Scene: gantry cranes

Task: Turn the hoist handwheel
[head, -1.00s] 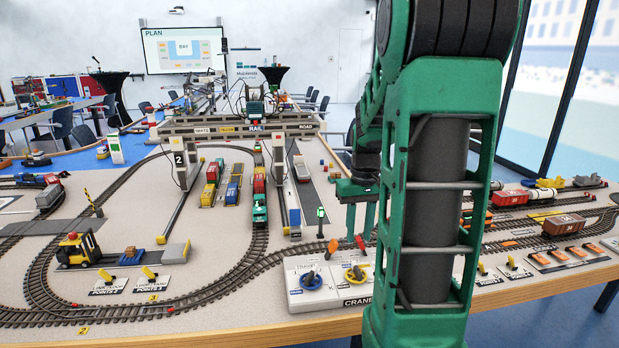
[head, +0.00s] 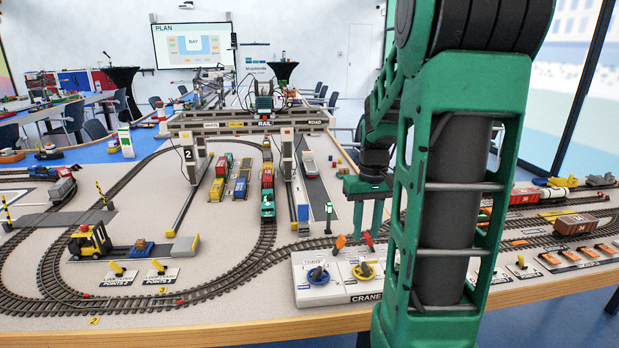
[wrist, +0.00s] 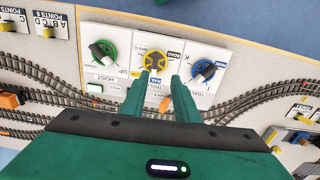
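The crane control panel (head: 345,290) is at the table's front edge, with a blue handwheel (head: 319,276) and a yellow handwheel (head: 364,271). In the wrist view the panel is upside down; the green handwheel (wrist: 102,52), marked HOIST, is on the left, yellow (wrist: 154,61) in the middle and blue (wrist: 204,71) on the right. My gripper (head: 367,232) points down above the panel. In the wrist view its two fingers (wrist: 158,80) are apart, with nothing between them, their tips near the yellow wheel. My arm hides the green wheel in the head view.
Tracks with trains surround the panel, and a model forklift (head: 90,241) is at left. The model gantry crane (head: 250,123) stands farther back. Points levers (head: 157,267) are left of the panel.

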